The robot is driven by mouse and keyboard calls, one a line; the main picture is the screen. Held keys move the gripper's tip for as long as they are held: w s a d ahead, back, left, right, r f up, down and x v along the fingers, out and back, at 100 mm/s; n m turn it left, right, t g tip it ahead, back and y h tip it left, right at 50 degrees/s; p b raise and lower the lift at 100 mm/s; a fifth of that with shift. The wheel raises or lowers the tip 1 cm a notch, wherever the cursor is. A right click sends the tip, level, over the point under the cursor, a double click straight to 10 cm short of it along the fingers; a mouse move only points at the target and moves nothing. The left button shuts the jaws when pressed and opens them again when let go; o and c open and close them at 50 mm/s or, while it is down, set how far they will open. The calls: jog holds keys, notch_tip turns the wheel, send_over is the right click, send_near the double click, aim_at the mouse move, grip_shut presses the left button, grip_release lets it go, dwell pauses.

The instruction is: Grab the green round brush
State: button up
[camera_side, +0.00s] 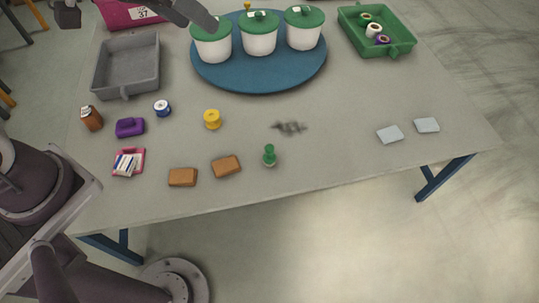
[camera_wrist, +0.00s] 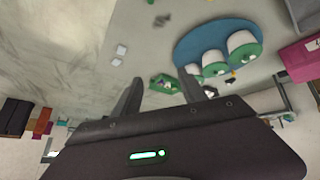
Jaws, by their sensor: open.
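The green round brush (camera_side: 269,155) is a small green piece with a knob on top, standing upright near the front edge of the table in the side view. In the wrist view, a small dark green bit at the top edge (camera_wrist: 151,1) may be it, but it is mostly cut off. My gripper (camera_wrist: 160,76) is open and empty, its two fingers apart, with the brush well away from them. In the side view a dark piece of my arm shows at the top, but the fingers are not clear there.
A blue round tray (camera_side: 258,86) holds three white pots with green lids. A grey bin (camera_side: 125,92) is left, a green bin (camera_side: 397,51) with spools right. Two brown blocks (camera_side: 226,166) lie left of the brush. A dark smudge (camera_side: 289,127) is behind it. Pale pads (camera_side: 390,134) lie right.

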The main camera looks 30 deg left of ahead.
send_over(267, 153)
jog(key=a, duration=0.2)
notch_tip(267, 153, down, 9)
jog(key=w+d+f+n+t, duration=0.1)
jog(key=w+d+f, duration=0.1)
jog(key=f, duration=0.4)
jog(key=w+d+f+t, duration=0.1)
jog(key=w+d+f, duration=0.15)
jog(key=f, duration=0.45)
jog(key=s+f+t, duration=0.1)
jog(key=s+f, duration=0.2)
jog(key=f, duration=0.4)
jog(key=s+a+f+m+t, duration=0.1)
jog(key=s+f, duration=0.2)
jog(key=f, duration=0.5)
jog(key=s+a+f+m+t, duration=0.1)
jog(key=s+f+t, duration=0.1)
jog(key=f, duration=0.6)
jog(key=shift+s+a, duration=0.1)
jog(key=shift+s, duration=0.65)
jog(key=shift+m, duration=0.3)
jog(key=x, duration=0.4)
jog(key=a+x, duration=0.1)
jog(key=x, duration=0.2)
jog(key=shift+r, duration=0.1)
grip_shut()
